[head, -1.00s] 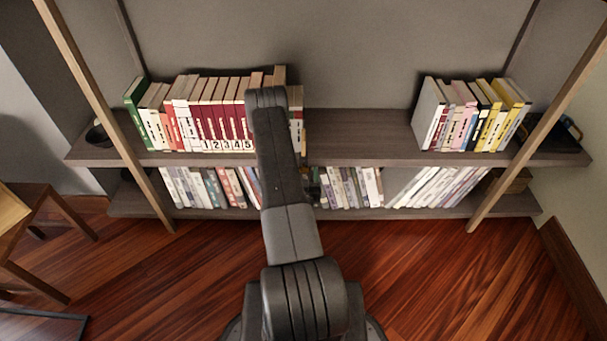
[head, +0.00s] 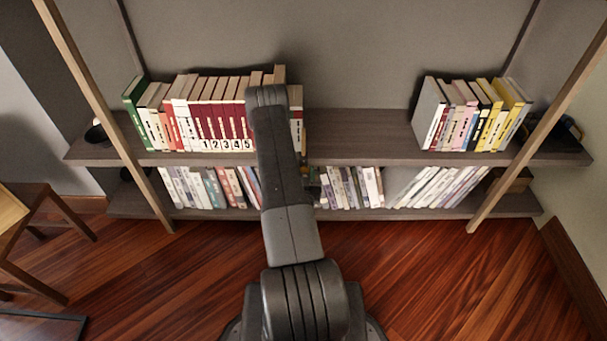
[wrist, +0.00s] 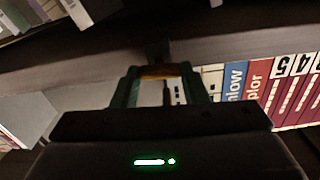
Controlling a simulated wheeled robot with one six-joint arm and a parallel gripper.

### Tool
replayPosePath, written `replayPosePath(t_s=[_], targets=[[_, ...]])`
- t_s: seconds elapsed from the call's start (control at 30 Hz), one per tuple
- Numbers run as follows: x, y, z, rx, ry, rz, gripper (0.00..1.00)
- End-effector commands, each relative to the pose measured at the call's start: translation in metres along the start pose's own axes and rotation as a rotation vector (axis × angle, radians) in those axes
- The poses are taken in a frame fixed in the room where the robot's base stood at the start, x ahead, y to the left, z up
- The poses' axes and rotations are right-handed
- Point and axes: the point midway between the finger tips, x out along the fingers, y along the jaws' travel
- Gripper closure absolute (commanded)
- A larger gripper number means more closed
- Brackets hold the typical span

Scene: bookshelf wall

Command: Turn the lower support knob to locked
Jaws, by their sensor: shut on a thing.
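In the wrist view, my gripper (wrist: 160,88) has its two dark green fingers closed around a small brown-orange piece (wrist: 160,71), which looks like the lower support knob. The knob sits by a dark bracket (wrist: 157,49) at the shelf's edge. Its markings and locked position cannot be read. In the head view, my own arm covers the knob and most of my gripper, between the upper and lower shelves.
The upper shelf (head: 355,140) holds red numbered books (head: 222,125) at left and mixed books (head: 470,115) at right. Its middle is bare. The lower shelf (head: 400,212) holds several leaning books. Slanted wooden posts (head: 110,120) flank the shelves. A stool (head: 30,215) stands left.

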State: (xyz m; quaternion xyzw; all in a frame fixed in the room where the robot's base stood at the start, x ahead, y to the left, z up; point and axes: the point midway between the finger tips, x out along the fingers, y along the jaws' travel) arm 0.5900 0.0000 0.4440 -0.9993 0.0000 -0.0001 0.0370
Motion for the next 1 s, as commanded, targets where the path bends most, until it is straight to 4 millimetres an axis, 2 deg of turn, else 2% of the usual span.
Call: replayPosePath(t_s=[0.27, 1.0], targets=[[0.0002, 0.0013, 0.0051, 0.206, 0.000, 0.000, 0.83], [0.0001, 0.0037, 0.0081, 0.909, 0.000, 0.000, 0.83]])
